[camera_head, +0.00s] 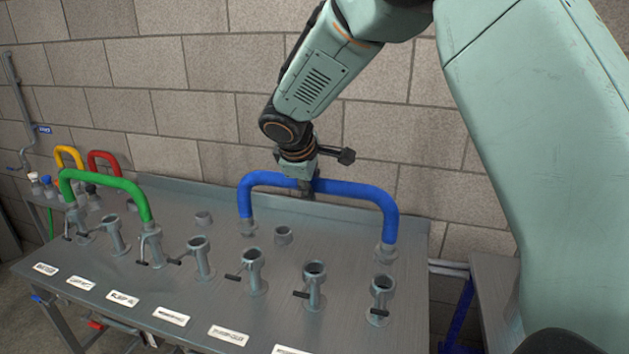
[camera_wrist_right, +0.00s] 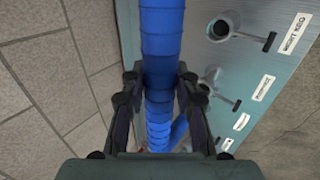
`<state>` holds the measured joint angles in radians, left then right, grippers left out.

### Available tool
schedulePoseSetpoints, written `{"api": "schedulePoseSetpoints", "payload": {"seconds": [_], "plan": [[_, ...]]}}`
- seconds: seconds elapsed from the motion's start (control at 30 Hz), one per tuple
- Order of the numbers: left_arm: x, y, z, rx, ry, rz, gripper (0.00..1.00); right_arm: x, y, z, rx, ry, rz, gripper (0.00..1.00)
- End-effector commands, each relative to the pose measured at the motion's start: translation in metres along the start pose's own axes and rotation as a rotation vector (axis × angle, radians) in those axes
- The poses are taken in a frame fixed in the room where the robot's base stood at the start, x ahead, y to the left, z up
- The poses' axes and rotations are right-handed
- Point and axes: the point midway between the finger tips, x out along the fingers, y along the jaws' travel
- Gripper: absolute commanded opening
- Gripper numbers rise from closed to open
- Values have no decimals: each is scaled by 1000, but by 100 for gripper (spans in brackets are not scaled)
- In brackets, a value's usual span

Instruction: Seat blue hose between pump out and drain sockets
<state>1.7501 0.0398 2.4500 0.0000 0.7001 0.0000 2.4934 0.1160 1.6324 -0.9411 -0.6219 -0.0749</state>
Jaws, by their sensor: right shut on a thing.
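The blue hose (camera_head: 330,187) is a stiff arch with a grey metal fitting on each end, pointing down. My right gripper (camera_head: 308,186) is shut on the middle of its top bar. In the wrist view the blue hose (camera_wrist_right: 160,75) runs between the two fingers of my right gripper (camera_wrist_right: 157,88). The left fitting (camera_head: 248,228) and right fitting (camera_head: 387,252) appear above the panel, behind the front row of sockets. Front sockets include one (camera_head: 253,270), another (camera_head: 315,283) and the rightmost (camera_head: 381,298). Which labels mean pump out and drain is unreadable. My left gripper is out of view.
A green hose (camera_head: 105,180) arches over the panel's left side, its right end at a socket. Yellow (camera_head: 68,153) and red (camera_head: 105,158) hoses stand farther left. Short back stubs (camera_head: 283,235) rise from the metal panel (camera_head: 180,205). A block wall stands close behind.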

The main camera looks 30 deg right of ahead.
Motion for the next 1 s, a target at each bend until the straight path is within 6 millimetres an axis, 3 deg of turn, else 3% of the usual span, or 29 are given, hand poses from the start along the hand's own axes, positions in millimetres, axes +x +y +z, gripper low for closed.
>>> {"api": "schedulePoseSetpoints", "payload": {"seconds": [1.0], "plan": [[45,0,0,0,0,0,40,42,-30,4,1,1,2,0]]}}
